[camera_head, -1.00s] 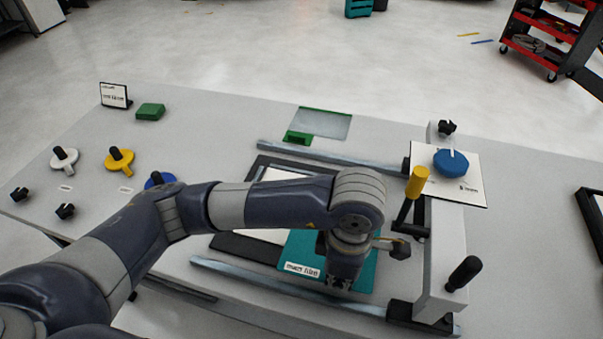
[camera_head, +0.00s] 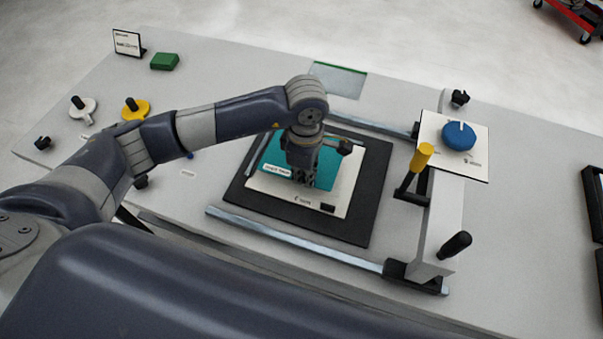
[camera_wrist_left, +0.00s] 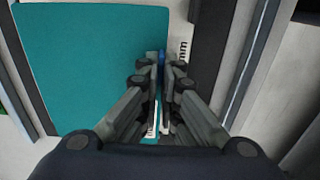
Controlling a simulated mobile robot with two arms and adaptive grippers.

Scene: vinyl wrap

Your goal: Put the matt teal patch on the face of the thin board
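The matt teal patch (camera_head: 335,167) lies over the upper part of the white thin board (camera_head: 334,194); I cannot tell if it touches the face. Its white label (camera_head: 277,169) is near its left corner. My left gripper (camera_head: 302,181) points down at the patch's near edge. In the left wrist view, the patch (camera_wrist_left: 90,65) spreads left of my left gripper (camera_wrist_left: 162,72), whose fingers are nearly together at its edge, with something small and blue between the tips. A strip of the board with dark print shows to their right. The right gripper is not in view.
The board sits on a black mat (camera_head: 350,226) between two metal rails (camera_head: 290,240). A gantry (camera_head: 440,220) with a yellow handle (camera_head: 421,157) and a blue knob (camera_head: 459,136) stands to the right. White and yellow discs (camera_head: 137,109) and a green block (camera_head: 165,62) are at left.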

